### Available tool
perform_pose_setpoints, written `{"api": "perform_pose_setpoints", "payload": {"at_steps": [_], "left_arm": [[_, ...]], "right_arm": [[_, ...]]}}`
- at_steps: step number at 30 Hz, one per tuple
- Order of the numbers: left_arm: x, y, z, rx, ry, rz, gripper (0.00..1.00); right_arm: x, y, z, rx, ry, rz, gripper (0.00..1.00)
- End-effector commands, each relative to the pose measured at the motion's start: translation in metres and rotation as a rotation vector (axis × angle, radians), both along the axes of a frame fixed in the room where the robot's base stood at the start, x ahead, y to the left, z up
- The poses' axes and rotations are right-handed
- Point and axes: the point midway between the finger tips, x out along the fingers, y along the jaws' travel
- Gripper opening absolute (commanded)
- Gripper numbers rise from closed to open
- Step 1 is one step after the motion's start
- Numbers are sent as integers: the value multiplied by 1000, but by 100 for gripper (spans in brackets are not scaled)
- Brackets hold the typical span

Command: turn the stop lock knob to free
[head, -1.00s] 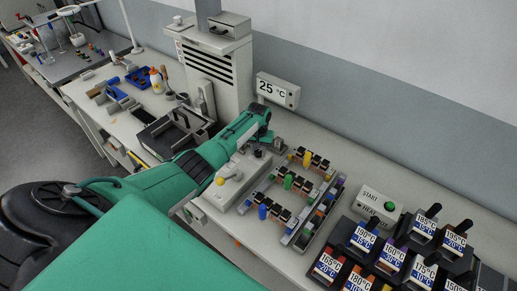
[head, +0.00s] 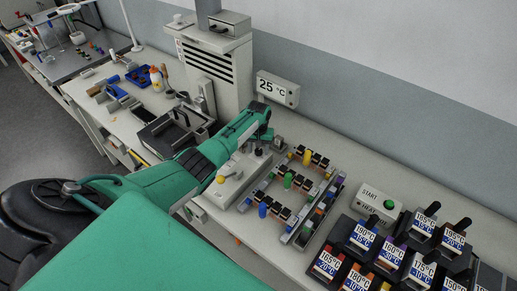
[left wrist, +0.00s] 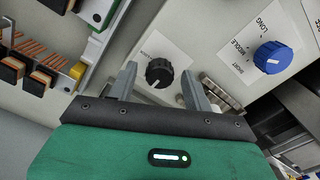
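In the left wrist view, a black knob (left wrist: 159,72) with a pale pointer mark sits on a white label on a light grey panel. The label's print is too small and partly covered to read for certain. My left gripper (left wrist: 160,78) is open, with one finger on each side of the black knob and gaps between. I cannot tell how far the fingertips reach along it. In the head view my left gripper (head: 265,136) is over the grey device (head: 232,180) beside the connector rows. My right gripper is not in view.
A blue knob (left wrist: 272,57) marked SHORT, MIDDLE and LONG is to the right. Connector racks (head: 290,182) stand right of the device. A START box (head: 378,200) and several labelled temperature blocks (head: 393,252) are further right. A 25 °C display (head: 277,89) is at the wall.

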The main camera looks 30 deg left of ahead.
Motion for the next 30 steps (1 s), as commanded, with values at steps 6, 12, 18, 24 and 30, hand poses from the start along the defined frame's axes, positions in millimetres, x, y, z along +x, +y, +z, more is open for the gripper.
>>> {"api": "perform_pose_setpoints", "payload": {"at_steps": [6, 12, 18, 24, 30], "left_arm": [[0, 0, 3, -1, 0, -1, 51], [0, 0, 25, 1, -2, -2, 51], [1, 0, 62, 0, -5, -2, 51], [1, 0, 103, 1, -4, 0, 51], [0, 0, 130, 1, -2, 0, 51]], "right_arm": [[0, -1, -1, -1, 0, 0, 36], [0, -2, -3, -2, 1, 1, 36], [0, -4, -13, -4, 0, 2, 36], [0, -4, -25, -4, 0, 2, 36], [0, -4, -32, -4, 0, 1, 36]]}}
